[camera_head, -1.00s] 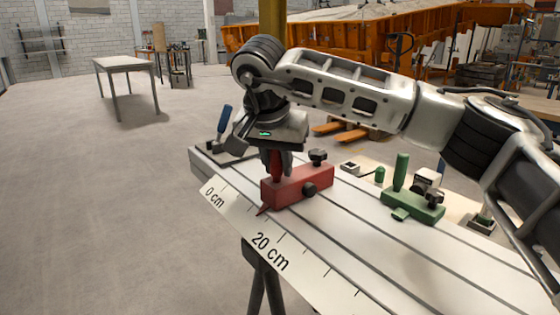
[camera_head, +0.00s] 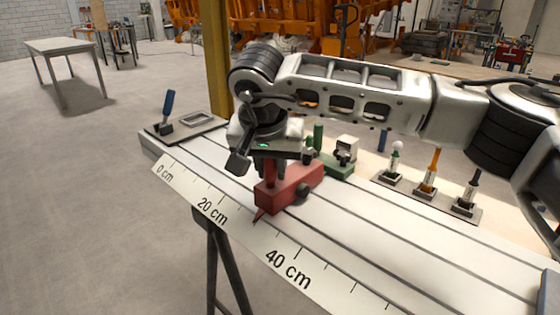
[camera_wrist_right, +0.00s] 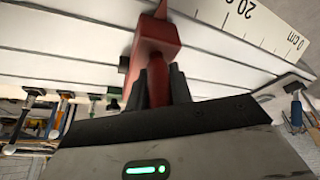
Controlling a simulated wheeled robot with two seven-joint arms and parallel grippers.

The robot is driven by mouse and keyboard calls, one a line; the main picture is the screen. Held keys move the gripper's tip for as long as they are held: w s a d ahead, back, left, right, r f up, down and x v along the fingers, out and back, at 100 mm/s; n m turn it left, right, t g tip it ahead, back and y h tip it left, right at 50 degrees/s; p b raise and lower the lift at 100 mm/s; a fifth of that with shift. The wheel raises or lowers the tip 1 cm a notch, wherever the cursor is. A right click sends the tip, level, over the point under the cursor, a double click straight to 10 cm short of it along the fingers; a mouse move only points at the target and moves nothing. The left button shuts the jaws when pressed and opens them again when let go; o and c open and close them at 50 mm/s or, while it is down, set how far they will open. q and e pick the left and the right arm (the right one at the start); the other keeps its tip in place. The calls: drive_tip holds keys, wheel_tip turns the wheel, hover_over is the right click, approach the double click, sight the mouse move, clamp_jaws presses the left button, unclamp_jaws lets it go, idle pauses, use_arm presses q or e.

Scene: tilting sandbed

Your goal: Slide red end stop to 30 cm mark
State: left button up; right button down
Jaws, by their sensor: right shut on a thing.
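The red end stop (camera_head: 287,189) sits on the slotted white table, its pointer (camera_head: 258,217) at the ruler edge between the 20 cm (camera_head: 212,211) and 40 cm (camera_head: 288,268) labels. Its tip looks close to the unlabelled tick midway; exact alignment is too small to tell. My right gripper (camera_head: 268,170) is above the stop, shut on its upright red handle. In the right wrist view, the gripper's dark fingers (camera_wrist_right: 160,85) close around the handle, with the red body (camera_wrist_right: 155,42) beyond. My left gripper is not in view.
A green stop (camera_head: 337,166) stands behind the red one, partly hidden by my arm. A blue-handled tool (camera_head: 167,110) stands at the far left corner. Several upright tools, including an orange-handled one (camera_head: 432,170), stand at right. The ruler side (camera_head: 345,290) toward 40 cm is clear.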

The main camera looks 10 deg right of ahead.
idle(0.3)
drive_tip(key=c, duration=1.3)
unclamp_jaws()
drive_tip(key=shift+s+d, duration=0.1)
drive_tip(key=shift+o, duration=0.2)
drive_tip(key=shift+r, duration=0.1)
drive_tip(key=v, duration=1.6)
drive_tip(key=shift+p, duration=0.3)
